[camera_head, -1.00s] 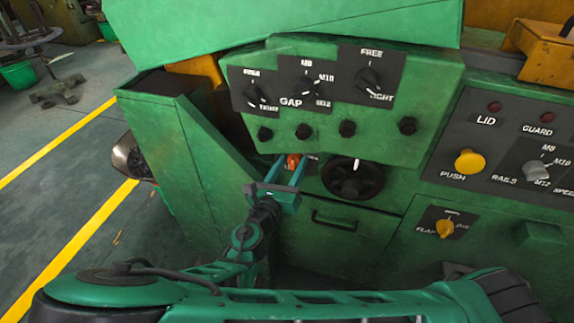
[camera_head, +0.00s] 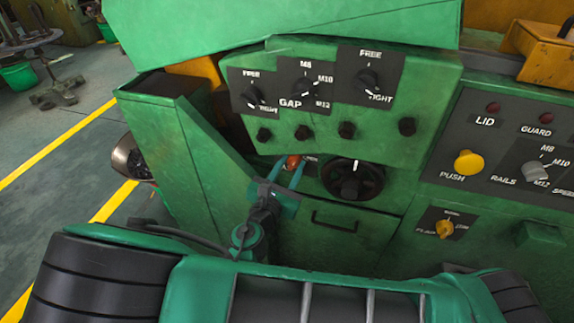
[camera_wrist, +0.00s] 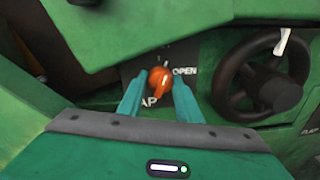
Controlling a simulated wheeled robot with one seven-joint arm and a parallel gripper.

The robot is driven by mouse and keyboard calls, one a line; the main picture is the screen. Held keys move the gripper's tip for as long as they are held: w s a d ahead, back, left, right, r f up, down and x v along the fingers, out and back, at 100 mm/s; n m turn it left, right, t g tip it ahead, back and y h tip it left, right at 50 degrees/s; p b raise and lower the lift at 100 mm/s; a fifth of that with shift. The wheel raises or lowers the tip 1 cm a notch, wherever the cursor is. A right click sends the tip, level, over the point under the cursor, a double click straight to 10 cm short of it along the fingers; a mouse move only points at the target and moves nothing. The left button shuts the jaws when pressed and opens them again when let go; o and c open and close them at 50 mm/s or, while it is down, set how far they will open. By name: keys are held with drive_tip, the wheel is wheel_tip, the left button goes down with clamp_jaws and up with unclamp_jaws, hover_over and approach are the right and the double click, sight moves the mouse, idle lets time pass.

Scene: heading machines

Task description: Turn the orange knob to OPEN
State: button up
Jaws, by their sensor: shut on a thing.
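The orange knob (camera_wrist: 160,82) sits on a dark plate under the overhanging green panel. In the wrist view, the word OPEN is at the knob's upper right and partly hidden letters are at its lower left. The knob's ridge seems to point down, not toward OPEN. In the head view, the knob (camera_head: 293,162) shows small between the teal fingers. My gripper (camera_wrist: 158,88) is shut on the knob, one finger on each side.
A black handwheel (camera_head: 353,180) is close to the right of the knob. The green panel (camera_head: 350,115) with several black knobs overhangs it. A slanted green wall (camera_head: 215,165) stands at the left, and a drawer handle (camera_head: 333,220) is below.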

drive_tip(key=m, duration=0.6)
drive_tip(key=shift+a+y, duration=0.15)
drive_tip(key=shift+y, duration=0.25)
drive_tip(key=m, duration=0.6)
drive_tip(key=shift+y, duration=0.3)
drive_tip(key=o, duration=1)
drive_tip(key=shift+o, duration=0.2)
drive_tip(key=shift+s, duration=0.15)
drive_tip(key=v, duration=1)
drive_tip(key=shift+s, duration=0.15)
